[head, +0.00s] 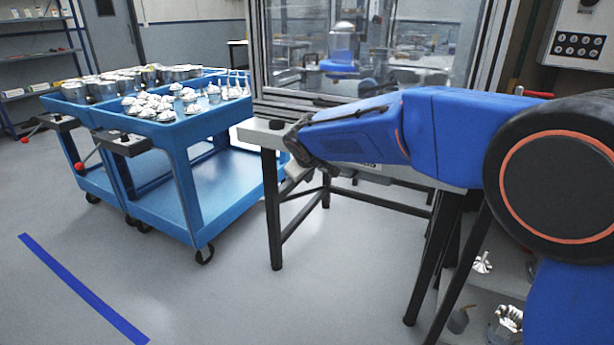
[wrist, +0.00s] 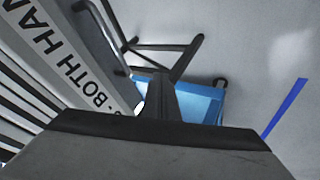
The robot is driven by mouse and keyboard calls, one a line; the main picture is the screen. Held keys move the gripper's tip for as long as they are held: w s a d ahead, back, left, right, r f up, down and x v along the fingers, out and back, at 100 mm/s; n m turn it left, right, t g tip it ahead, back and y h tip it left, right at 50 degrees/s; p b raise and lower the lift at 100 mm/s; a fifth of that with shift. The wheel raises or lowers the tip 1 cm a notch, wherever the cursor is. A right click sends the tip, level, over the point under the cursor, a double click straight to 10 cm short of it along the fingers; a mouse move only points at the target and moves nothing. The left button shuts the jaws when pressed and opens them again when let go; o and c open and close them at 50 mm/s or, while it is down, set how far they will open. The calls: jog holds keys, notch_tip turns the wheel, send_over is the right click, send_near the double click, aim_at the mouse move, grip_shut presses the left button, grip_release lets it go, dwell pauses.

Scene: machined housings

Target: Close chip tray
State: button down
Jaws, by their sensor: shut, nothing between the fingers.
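I cannot clearly make out the chip tray in either view; my blue arm hides much of the machine's lower front. My gripper (head: 293,176) points down beside the front edge of the machine's grey table (head: 262,136), in front of its legs. In the wrist view my gripper (wrist: 160,84) is shut and empty, with the fingers together. To its left there is a pale panel (wrist: 75,62) with black lettering, partly cut off by the frame. Whether the fingers touch anything is not clear.
Blue carts (head: 196,130) with metal parts on top stand left of the table. The glazed machine enclosure (head: 300,75) rises behind my arm. Metal parts (head: 508,320) lie on a low shelf at bottom right. The floor at front left is clear, with a blue stripe (head: 80,288).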

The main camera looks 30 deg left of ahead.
jog(key=v, duration=1)
jog(key=n+t+h, duration=0.4)
jog(key=n+t, duration=0.7)
jog(key=n, duration=1.1)
send_near(383, 183)
jog(key=w, duration=0.2)
jog(key=w+r, duration=0.1)
jog(key=w, duration=0.1)
jog(key=w+r, duration=0.1)
jog(key=w, duration=0.1)
jog(key=shift+w+d+r, duration=0.2)
jog(key=shift+w+d, duration=0.05)
jog(key=shift+d, duration=0.1)
jog(key=w, duration=0.8)
jog(key=shift+w, duration=0.35)
jog(key=shift+w+r, duration=0.2)
